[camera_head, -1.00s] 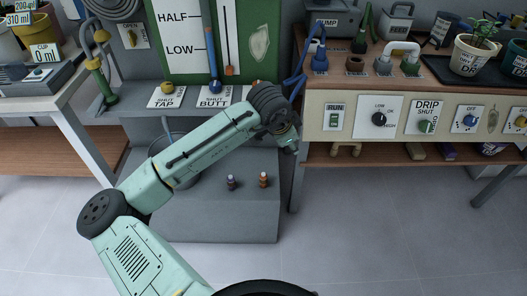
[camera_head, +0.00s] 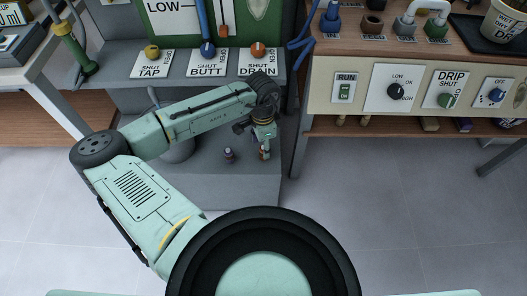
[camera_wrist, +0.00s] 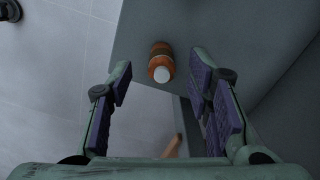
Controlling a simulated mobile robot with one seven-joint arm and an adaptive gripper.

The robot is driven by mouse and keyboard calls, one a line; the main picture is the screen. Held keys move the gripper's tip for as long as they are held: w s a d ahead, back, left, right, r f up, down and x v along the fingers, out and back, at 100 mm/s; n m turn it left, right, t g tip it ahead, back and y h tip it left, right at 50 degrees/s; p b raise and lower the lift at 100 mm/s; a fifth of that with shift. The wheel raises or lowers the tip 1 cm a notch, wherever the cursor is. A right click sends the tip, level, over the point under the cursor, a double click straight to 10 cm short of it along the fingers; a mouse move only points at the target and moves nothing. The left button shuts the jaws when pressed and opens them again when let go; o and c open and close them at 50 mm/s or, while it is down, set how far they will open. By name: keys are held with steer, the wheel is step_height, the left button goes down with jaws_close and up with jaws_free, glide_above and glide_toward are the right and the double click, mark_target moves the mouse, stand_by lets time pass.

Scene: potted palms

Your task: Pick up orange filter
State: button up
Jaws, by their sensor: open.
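The orange filter (camera_wrist: 160,58) is a small orange cylinder with a brown band and a white end. In the wrist view it lies ahead of my gripper (camera_wrist: 163,88), between the lines of the two fingers and beyond their tips. The fingers have purple pads and stand wide apart with nothing between them. In the head view my gripper (camera_head: 264,150) points down at the grey step, and it mostly hides the orange filter there. A dark small bottle-like filter (camera_head: 229,155) stands on the step just left of my gripper.
The grey step (camera_head: 235,190) carries the filters, with a grey bucket (camera_head: 178,150) behind my arm. A ledge with the SHUT DRAIN card (camera_head: 257,62) rises behind. The bench with knobs (camera_head: 400,92) stands close on the right. Floor in front is clear.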

step_height(320, 180, down, 5)
steer(key=shift+w+d+r, duration=0.1)
steer(key=shift+w+d, duration=0.05)
steer(key=shift+c, duration=0.5)
steer(key=c, duration=1)
